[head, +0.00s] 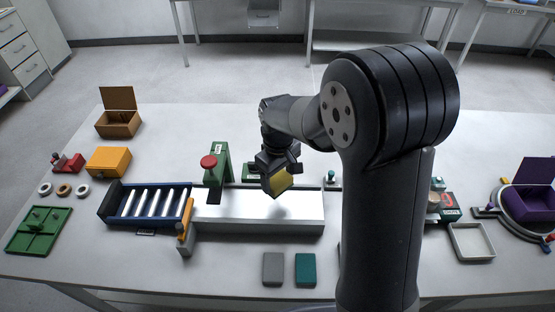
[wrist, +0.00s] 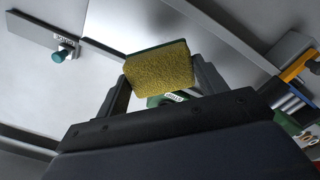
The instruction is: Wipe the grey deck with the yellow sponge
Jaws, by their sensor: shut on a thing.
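The yellow sponge (head: 279,182) is in my gripper (head: 276,174), above the grey deck in the head view. In the wrist view the sponge (wrist: 160,68) sits between the two fingers of my gripper (wrist: 163,78), with its yellow face toward the camera and a thin dark green edge behind it. The grey deck (head: 240,208) is a long, low, light slab in the middle of the table. A soft shadow lies on it below the sponge, so the sponge looks apart from the surface. My arm hides what lies beyond the deck's right end.
A blue roller tray (head: 115,203) joins the deck's left end, with an orange gate (head: 184,218) there. A green arch with a red knob (head: 209,162) stands at the deck's back. Grey and teal blocks (head: 273,268) lie in front. A white tray (head: 472,257) is right.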

